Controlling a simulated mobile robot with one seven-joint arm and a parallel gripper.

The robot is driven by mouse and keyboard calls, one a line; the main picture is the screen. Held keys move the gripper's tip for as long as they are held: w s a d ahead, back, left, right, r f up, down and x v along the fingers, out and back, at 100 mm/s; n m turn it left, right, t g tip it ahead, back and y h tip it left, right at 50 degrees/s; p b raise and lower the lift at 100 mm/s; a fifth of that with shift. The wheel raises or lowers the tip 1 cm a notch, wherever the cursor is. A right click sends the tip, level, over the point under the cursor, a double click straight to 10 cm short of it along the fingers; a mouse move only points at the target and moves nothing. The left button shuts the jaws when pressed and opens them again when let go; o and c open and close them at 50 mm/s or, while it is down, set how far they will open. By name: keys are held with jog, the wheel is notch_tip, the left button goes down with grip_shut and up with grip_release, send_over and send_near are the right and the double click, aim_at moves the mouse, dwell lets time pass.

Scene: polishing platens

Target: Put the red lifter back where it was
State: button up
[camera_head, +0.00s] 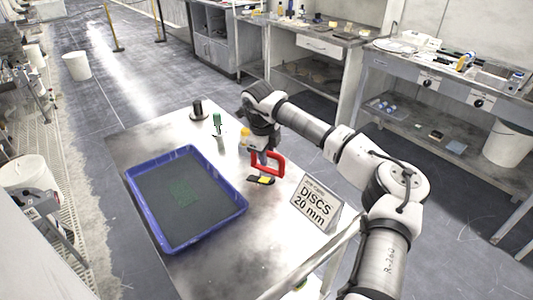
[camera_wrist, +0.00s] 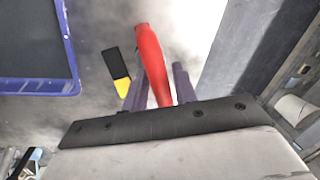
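The red lifter (camera_head: 281,165), a red loop-shaped handle, is upright over the metal table just right of the blue tray. In the head view my gripper (camera_head: 262,158) points down at the lifter's left side. I cannot tell whether the lifter's bottom touches the table. A black-and-yellow piece (camera_head: 261,180) lies just below it in the picture; it also shows left of the lifter in the wrist view (camera_wrist: 116,66).
The blue-rimmed tray (camera_head: 151,218) with a dark grey inside fills the table's left part. A "DISCS 20 mm" sign (camera_head: 315,204) stands at right. A black spool-like item (camera_head: 198,111), a green-topped item (camera_head: 217,121) and a yellow-capped bottle (camera_head: 245,138) stand behind. The table's front is clear.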

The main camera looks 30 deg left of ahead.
aim_at(262, 173)
jog(key=shift+o, duration=0.9)
jog(key=shift+r, duration=0.25)
notch_tip(262, 173, up, 12)
jog(key=s+b, duration=0.2)
jog(key=shift+s+f, duration=0.15)
